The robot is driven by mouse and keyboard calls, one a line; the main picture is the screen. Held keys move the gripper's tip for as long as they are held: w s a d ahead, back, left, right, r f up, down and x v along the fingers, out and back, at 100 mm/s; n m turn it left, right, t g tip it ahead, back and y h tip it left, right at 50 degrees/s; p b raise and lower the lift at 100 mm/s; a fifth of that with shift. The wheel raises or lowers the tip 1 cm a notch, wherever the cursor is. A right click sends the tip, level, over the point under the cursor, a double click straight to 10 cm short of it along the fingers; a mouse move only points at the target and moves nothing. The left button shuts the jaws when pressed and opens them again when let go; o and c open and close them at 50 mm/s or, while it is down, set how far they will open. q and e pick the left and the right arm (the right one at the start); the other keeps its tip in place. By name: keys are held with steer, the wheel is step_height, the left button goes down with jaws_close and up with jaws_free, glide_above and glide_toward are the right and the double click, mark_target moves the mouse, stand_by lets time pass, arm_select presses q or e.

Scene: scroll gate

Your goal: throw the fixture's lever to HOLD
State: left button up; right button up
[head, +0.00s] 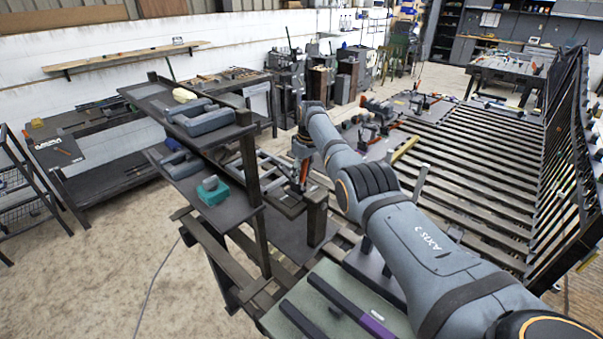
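My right arm comes in from the lower right, and its gripper (303,178) points down beside a dark wooden post (316,218). The gripper is small and dark with orange parts, and I cannot tell whether its fingers are open or holding something. A dark frame with light crossbars (268,172), possibly part of the fixture, lies just left of the gripper. I cannot make out the lever or any HOLD mark; the arm and gripper cover part of that area. My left gripper is not in view.
A two-level dark shelf (228,213) holds grey clamp-like blocks (205,121) and a teal block (212,190). A green board (293,322) with dark bars lies at the bottom. A slatted deck (455,150) and tall slatted gate (560,185) fill the right.

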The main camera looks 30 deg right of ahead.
steer(key=r, duration=0.4)
steer(key=s+r, duration=0.1)
steer(key=r, duration=0.7)
steer(key=shift+s+d, duration=0.3)
steer(key=shift+s, duration=0.1)
steer(key=shift+c, duration=0.2)
